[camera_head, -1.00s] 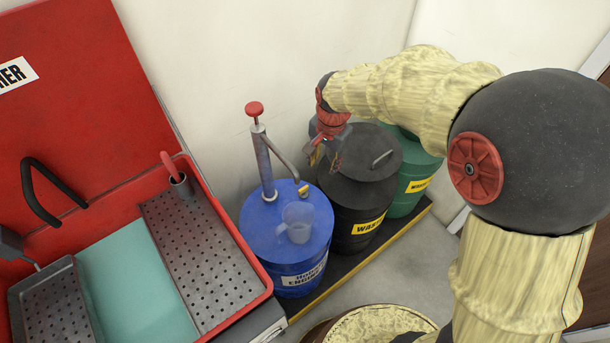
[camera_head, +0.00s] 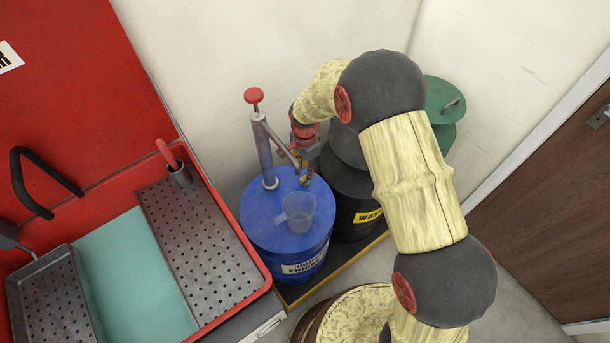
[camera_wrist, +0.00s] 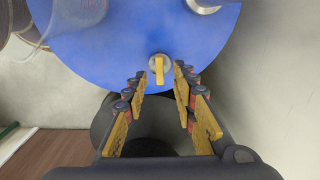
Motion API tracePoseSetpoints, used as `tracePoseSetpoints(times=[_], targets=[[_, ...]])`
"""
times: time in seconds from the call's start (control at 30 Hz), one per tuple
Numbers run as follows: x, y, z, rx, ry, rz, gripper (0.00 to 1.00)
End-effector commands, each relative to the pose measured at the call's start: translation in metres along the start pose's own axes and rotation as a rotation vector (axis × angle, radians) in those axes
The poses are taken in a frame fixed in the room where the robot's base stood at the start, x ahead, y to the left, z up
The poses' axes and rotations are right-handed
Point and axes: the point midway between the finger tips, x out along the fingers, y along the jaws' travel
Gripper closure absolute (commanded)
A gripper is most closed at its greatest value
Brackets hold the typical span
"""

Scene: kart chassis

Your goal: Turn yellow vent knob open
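The yellow vent knob (camera_wrist: 159,69) sits on a round metal fitting near the edge of the blue drum lid (camera_wrist: 120,45). In the wrist view its bar points along the picture's vertical. My gripper (camera_wrist: 157,80) is open, with its yellow-padded fingers on either side of the knob's near end and a gap on both sides. Whether the fingertips are at the knob's height is hard to tell. In the head view my gripper (camera_head: 305,168) is over the right edge of the blue drum (camera_head: 262,238), and the knob is mostly hidden by it.
A hand pump (camera_head: 265,150) with a red knob stands on the blue drum's lid. A clear measuring jug (camera_head: 299,212) stands on the lid's front. A black waste drum (camera_head: 345,205) and a green drum (camera_head: 443,105) stand to the right. A red parts washer (camera_head: 245,295) is at left.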

Motion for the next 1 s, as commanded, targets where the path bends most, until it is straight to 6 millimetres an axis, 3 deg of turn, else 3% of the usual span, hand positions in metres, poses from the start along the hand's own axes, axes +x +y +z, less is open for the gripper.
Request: tracePoseSetpoints(times=[0.03,0.2,0.5,1.0], targets=[[0.012,0.001,0.0,0.0,-0.001,0.003,0.73],[0.029,0.0,0.0,0.0,0.0,-0.001,0.73],[0.031,0.0,0.0,-0.001,0.0,-0.001,0.73],[0.031,0.0,0.0,-0.001,0.0,-0.001,1.0]])
